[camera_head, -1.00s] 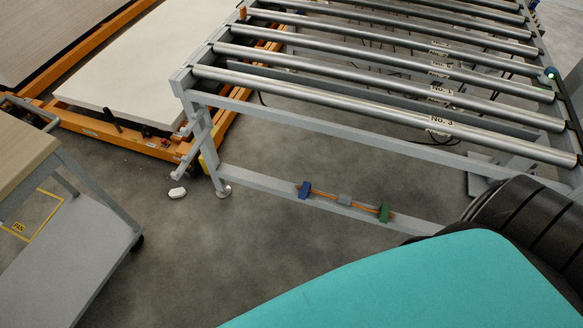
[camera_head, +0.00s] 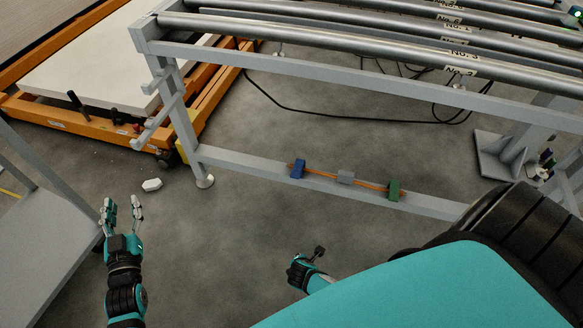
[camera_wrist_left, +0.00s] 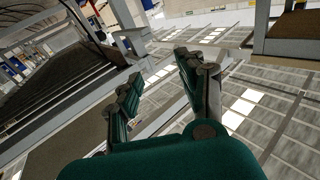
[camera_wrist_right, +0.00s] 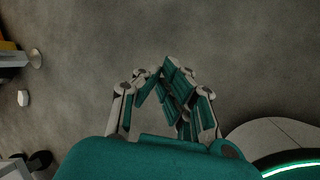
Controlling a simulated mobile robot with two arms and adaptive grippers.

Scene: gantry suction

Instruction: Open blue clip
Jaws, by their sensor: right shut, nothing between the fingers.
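The blue clip (camera_head: 298,169) sits on the lower grey crossbar of the roller frame, at the left end of a thin orange line (camera_head: 322,173). A grey clip (camera_head: 346,177) and a green clip (camera_head: 394,190) sit further right along that line. My left gripper (camera_head: 123,203) is open and empty, well left of the blue clip; its spread fingers also show in the left wrist view (camera_wrist_left: 158,72). My right gripper (camera_head: 319,251) is below the crossbar in the head view, apart from the clips. Its fingertips are together and empty in the right wrist view (camera_wrist_right: 163,70). Neither wrist view shows the clips.
The roller frame (camera_head: 310,72) stands above the crossbar, with a leg (camera_head: 184,130) at its left. An orange lift (camera_head: 75,132) is at the left back. A small white block (camera_head: 151,185) lies on the floor. A grey cart (camera_head: 45,235) stands at left. Floor before the crossbar is clear.

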